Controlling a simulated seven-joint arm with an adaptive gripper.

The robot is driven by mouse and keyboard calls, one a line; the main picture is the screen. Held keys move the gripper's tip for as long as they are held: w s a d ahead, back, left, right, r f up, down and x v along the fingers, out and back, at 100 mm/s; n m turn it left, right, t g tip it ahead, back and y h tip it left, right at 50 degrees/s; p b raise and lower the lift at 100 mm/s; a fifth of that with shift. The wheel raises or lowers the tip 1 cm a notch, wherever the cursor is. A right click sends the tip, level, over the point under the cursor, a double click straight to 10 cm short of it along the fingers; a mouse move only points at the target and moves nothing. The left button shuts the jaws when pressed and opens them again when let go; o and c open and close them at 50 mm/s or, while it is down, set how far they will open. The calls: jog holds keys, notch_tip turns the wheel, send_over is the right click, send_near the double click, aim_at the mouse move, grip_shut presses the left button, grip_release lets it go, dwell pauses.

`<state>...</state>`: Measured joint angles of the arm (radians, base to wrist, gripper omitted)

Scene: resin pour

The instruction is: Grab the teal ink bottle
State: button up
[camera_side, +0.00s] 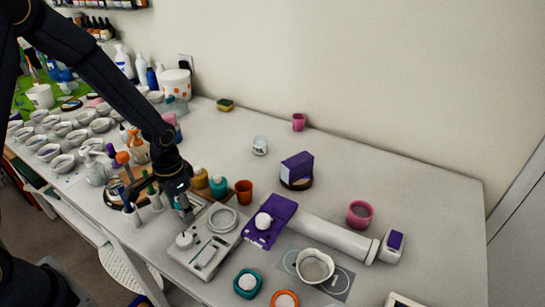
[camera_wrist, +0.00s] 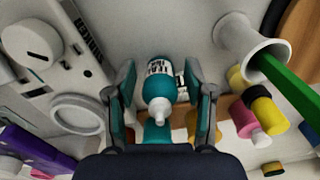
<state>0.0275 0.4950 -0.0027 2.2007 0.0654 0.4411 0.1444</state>
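The teal ink bottle (camera_wrist: 158,88) has a white nozzle cap and a white label with dark lettering. In the wrist view it stands between the two fingers of my gripper (camera_wrist: 160,78), with its nozzle toward the camera. My gripper is open around it, and a narrow gap shows on each side of the bottle. In the side view my gripper (camera_side: 184,208) is low over the table's front part, beside the grey scale-like device. There the bottle is mostly hidden by the fingers.
The grey device (camera_side: 208,249) with a white ring lies close by. A white holder with a green stick (camera_wrist: 262,50) stands near my right finger. Yellow and teal-capped bottles (camera_side: 218,186) and an orange cup (camera_side: 244,191) are close.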

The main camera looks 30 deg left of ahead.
jog(key=c, duration=0.9)
